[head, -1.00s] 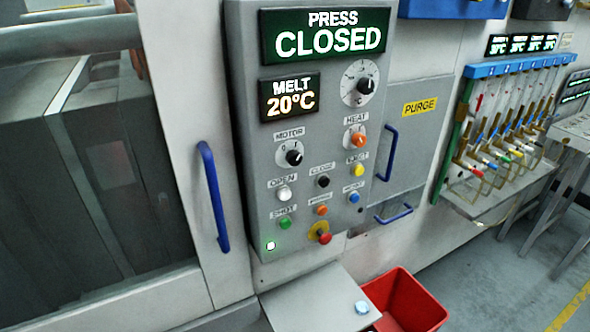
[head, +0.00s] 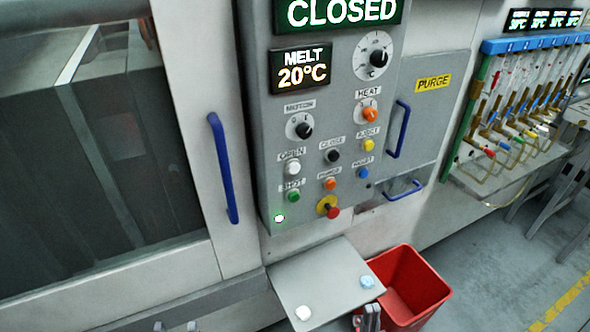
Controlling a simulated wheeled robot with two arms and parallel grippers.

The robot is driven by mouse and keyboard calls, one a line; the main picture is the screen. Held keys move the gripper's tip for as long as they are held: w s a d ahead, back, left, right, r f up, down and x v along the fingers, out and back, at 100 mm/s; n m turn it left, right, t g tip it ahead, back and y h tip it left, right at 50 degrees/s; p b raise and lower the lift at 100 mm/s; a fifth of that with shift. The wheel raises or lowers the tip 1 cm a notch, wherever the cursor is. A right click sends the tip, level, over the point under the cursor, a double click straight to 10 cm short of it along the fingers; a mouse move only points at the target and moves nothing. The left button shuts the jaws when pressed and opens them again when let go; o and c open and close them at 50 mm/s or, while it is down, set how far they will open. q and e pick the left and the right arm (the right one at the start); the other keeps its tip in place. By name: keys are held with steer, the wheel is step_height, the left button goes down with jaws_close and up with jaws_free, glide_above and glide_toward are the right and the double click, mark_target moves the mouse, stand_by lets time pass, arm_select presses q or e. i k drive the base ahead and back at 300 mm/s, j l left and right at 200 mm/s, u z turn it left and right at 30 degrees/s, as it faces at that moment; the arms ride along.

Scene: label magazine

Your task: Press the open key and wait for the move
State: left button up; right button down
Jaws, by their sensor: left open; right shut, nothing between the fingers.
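The open key (head: 293,168) is a white round button under an OPEN label on the grey control panel (head: 262,110). Nothing touches it. The press display (head: 340,12) reads CLOSED, with its top line cut off by the frame edge. My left gripper (head: 176,327) just shows its two fingertips, apart, at the bottom edge, low and left of the panel. My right gripper (head: 370,317) is shut and empty at the bottom edge, in front of the red bin and well below the open key.
A metal shelf (head: 325,285) juts out below the panel, bearing a white piece (head: 303,313) and a pale blue piece (head: 367,281). A red bin (head: 425,290) stands beside it. Blue handles flank the keys, on the press door (head: 222,170) and purge cover (head: 400,130). A red-topped knob (head: 332,212) sits below the keys.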

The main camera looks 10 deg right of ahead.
mark_target(294, 167)
steer(key=k+l+u, duration=0.1)
steer(key=u, duration=0.25)
steer(key=k+l+u, duration=0.1)
steer(key=l+u, duration=0.15)
steer(key=u, duration=0.15)
steer(key=k+l+u, duration=0.1)
steer(key=u, duration=0.25)
